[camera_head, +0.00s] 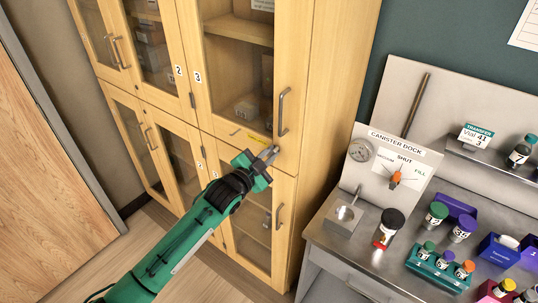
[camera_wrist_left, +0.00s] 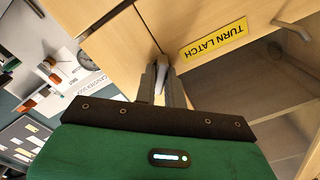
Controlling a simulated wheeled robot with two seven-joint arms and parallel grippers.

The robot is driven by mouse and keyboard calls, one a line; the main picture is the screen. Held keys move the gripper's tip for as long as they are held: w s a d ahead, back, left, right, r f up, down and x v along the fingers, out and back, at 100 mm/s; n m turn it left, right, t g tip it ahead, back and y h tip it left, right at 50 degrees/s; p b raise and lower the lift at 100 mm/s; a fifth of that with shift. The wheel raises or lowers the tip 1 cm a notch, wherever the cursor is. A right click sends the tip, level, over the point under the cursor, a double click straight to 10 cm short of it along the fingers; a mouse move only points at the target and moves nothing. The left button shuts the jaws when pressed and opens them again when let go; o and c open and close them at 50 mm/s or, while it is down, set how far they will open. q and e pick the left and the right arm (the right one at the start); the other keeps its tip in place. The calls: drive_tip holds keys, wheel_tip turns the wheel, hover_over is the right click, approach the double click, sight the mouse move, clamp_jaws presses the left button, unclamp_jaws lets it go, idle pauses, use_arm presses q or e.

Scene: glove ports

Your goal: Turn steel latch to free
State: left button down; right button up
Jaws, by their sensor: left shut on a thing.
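The steel latch (camera_wrist_left: 163,61) is a small grey metal piece on the wooden cabinet front, seen between my fingertips in the left wrist view. In the head view it is mostly hidden by my gripper. My left gripper (camera_head: 270,154) is at the cabinet below the door marked 3, shut on the latch; its two fingers also show in the left wrist view (camera_wrist_left: 163,72). My right gripper is not in view.
The door 3 handle (camera_head: 282,111) stands just above my gripper. Floor shows left of my arm.

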use_arm(q)
drive_tip(key=n, duration=0.4)
drive_tip(key=shift+f+n, duration=0.1)
drive_tip(key=shift+n, duration=1.8)
drive_tip(key=c, duration=1.5)
unclamp_jaws()
drive_tip(key=shift+s+a, duration=0.25)
drive_tip(key=shift+s, duration=0.1)
drive_tip(key=shift+b+v, duration=2.3)
drive_tip(key=shift+v, duration=4.2)
